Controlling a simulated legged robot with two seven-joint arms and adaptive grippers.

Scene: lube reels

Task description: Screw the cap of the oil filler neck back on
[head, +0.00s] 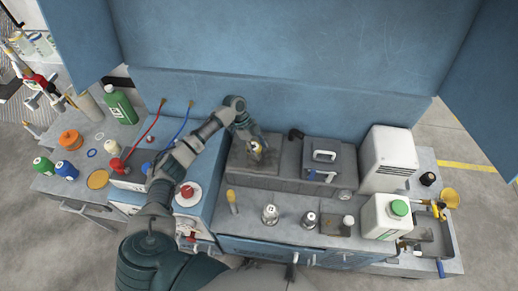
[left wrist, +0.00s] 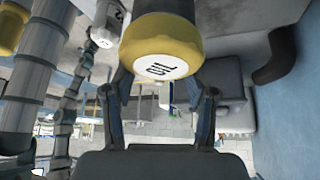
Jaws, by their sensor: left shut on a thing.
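The oil filler cap (left wrist: 160,62) is yellow with a white top marked OIL in the left wrist view. My left gripper (left wrist: 160,92) is shut on the cap, one finger on each side. In the head view my left gripper (head: 255,145) is over the grey machine top at the back, with a small yellowish patch of the cap (head: 257,153) at its tips. The filler neck is hidden there, and I cannot tell whether the cap sits on it. My right gripper is not in view.
A grey box with a handled lid (head: 325,160) and a white unit (head: 388,158) stand to the right. A white jug with a green cap (head: 385,217) and small containers line the front.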

